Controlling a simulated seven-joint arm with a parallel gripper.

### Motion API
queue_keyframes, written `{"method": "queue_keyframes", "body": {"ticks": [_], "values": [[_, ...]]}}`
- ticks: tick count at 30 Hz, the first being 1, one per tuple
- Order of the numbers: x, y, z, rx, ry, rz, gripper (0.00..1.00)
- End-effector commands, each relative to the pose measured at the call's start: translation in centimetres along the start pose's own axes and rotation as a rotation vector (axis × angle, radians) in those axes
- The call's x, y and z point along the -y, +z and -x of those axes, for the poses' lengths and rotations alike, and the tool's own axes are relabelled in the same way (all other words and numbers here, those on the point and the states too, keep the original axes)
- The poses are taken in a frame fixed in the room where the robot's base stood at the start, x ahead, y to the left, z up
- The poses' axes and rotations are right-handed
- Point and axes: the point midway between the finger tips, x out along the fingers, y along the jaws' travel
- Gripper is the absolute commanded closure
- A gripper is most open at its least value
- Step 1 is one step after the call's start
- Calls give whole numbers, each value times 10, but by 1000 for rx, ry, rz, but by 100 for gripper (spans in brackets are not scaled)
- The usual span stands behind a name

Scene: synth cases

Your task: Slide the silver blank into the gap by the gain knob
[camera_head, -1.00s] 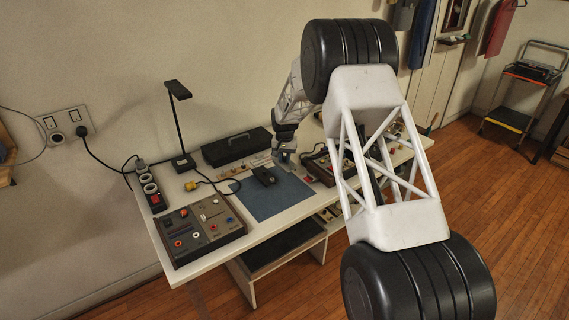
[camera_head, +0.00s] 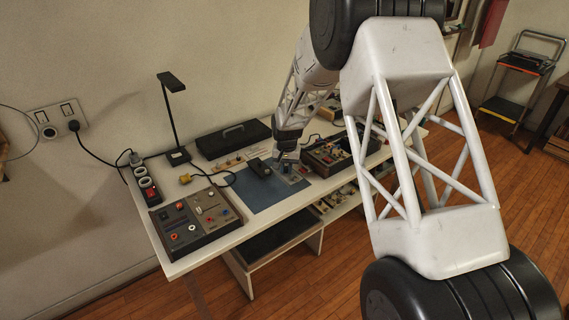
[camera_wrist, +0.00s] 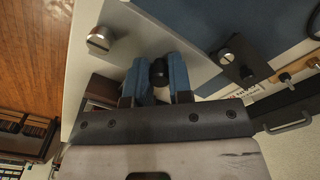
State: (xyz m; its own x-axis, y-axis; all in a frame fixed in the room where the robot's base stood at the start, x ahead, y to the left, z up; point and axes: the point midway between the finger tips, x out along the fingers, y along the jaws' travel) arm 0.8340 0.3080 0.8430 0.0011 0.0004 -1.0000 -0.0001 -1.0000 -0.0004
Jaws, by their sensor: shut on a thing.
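The silver blank is a pale plate (camera_wrist: 135,38) with a slotted silver screw and a black knob. My gripper (camera_wrist: 160,78) is shut on that black knob, between its blue fingers in the wrist view. In the head view my gripper (camera_head: 286,161) is over the right edge of the blue mat, with the small grey plate (camera_head: 297,179) just below it. A dark open-topped unit (camera_head: 325,157) with small red parts stands to its right, apart from it. Its brown side (camera_wrist: 103,89) shows in the wrist view, partly hidden. I cannot make out the gain knob or the gap.
A black blank with a knob (camera_head: 259,168) lies on the blue mat (camera_head: 262,196), and also shows in the wrist view (camera_wrist: 247,58). A control box (camera_head: 195,225) stands left, a black case (camera_head: 232,139) behind, and a lamp (camera_head: 172,115) at the back.

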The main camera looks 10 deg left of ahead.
Motion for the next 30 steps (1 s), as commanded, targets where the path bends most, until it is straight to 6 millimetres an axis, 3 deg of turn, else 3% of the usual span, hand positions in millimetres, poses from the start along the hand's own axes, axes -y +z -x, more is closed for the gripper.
{"method": "queue_keyframes", "body": {"ticks": [9,30], "values": [[-6,17,1,2,1,0,100],[-7,18,1,1,0,0,100]]}}
